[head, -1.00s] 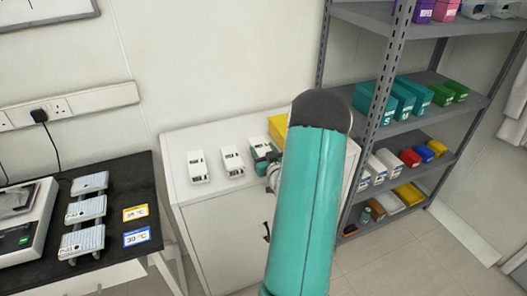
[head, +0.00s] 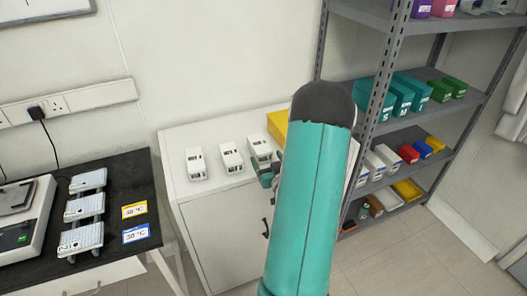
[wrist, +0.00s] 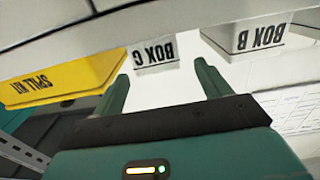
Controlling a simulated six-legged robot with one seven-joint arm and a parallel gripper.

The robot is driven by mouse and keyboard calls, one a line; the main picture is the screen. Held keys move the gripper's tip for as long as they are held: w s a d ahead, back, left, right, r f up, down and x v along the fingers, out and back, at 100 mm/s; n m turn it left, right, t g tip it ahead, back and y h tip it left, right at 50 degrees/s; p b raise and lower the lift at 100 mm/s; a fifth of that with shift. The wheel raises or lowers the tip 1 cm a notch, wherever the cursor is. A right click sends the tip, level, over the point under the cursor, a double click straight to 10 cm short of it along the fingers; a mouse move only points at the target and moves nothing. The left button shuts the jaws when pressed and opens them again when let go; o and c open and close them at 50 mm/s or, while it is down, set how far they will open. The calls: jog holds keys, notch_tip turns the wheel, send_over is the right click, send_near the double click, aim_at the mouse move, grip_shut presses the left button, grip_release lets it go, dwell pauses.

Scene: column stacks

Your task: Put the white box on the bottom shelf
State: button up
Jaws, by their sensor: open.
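Three white boxes stand in a row on a white cabinet: the left one (head: 196,163), the middle one (head: 231,157) and the right one (head: 261,148). In the wrist view a white box marked BOX C (wrist: 157,50) is ahead of the gap between my fingers, and one marked BOX B (wrist: 248,36) is to its right. My gripper (wrist: 163,90) is open and empty. In the head view it is just in front of the right box, partly hidden by my arm. The bottom shelf (head: 397,212) of the grey rack is at the right, holding brown, white and yellow boxes.
A yellow spill kit box (head: 278,124) stands behind the right white box; it also shows in the wrist view (wrist: 66,78). The shelf above the bottom one holds white, red, blue and yellow boxes. A rack post (head: 372,120) stands beside my arm. A black bench (head: 108,190) is at left.

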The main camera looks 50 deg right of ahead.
jog(key=v, duration=0.7)
jog(key=shift+s+a, duration=0.1)
